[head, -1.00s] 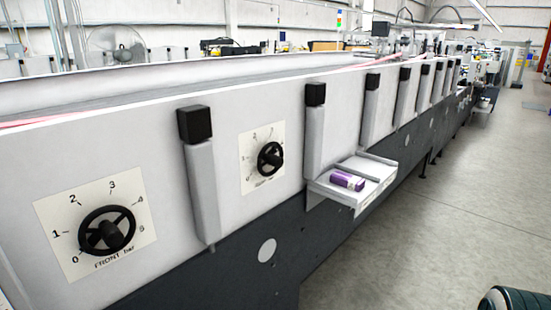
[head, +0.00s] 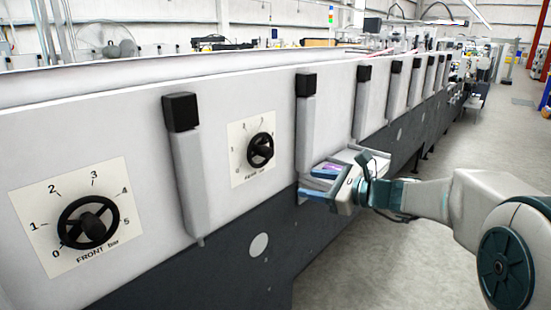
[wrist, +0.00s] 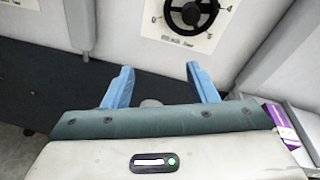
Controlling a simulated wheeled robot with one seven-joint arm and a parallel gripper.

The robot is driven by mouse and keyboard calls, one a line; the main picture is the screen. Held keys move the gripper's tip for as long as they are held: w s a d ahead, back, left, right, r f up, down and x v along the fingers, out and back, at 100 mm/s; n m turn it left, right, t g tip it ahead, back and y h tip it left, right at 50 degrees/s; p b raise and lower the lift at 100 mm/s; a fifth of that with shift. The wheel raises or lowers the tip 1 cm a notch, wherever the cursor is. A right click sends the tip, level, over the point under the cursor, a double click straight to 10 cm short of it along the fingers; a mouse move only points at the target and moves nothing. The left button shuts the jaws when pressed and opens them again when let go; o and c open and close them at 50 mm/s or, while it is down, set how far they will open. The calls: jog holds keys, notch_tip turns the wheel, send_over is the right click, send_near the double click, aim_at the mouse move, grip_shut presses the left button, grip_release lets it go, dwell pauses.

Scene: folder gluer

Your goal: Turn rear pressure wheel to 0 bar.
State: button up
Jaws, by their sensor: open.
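The rear pressure wheel (head: 260,151) is a black handwheel on a white scale plate, on the machine's pale side panel. It also shows at the top of the wrist view (wrist: 192,12), cut off by the frame edge. Its setting is too small to read. The front wheel (head: 88,222), marked FRONT bar, sits nearer on the left. My gripper (head: 318,184) is to the right of and below the rear wheel, in front of the small tray. In the wrist view its two blue fingers (wrist: 160,80) are apart and empty, short of the wheel.
A small shelf tray (head: 374,156) sticks out from the panel behind my gripper. A purple box (wrist: 281,124) lies in it, close to the gripper's right side. Upright pale bars with black caps (head: 181,112) stand on both sides of the rear wheel. Open floor lies at right.

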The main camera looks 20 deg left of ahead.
aim_at(271, 155)
jog(key=w+a+m, duration=0.1)
jog(key=w+a, duration=0.2)
jog(key=a, duration=0.1)
jog(key=w+a+r+m+t+y+p, duration=0.1)
jog(key=w+a, duration=0.2)
jog(key=a, duration=0.2)
jog(key=w+a+m+p, duration=0.1)
jog(key=w+a, duration=0.2)
jog(key=a, duration=0.2)
jog(key=shift+w+a+r+t, duration=0.15)
jog(key=shift+w+r+t, duration=0.15)
jog(key=shift+t, duration=0.1)
jog(key=shift+c, duration=0.2)
jog(key=shift+f, duration=0.1)
jog(key=c, duration=0.9)
jog(key=shift+d, duration=0.25)
jog(key=shift+a, duration=0.2)
jog(key=shift+f, duration=0.1)
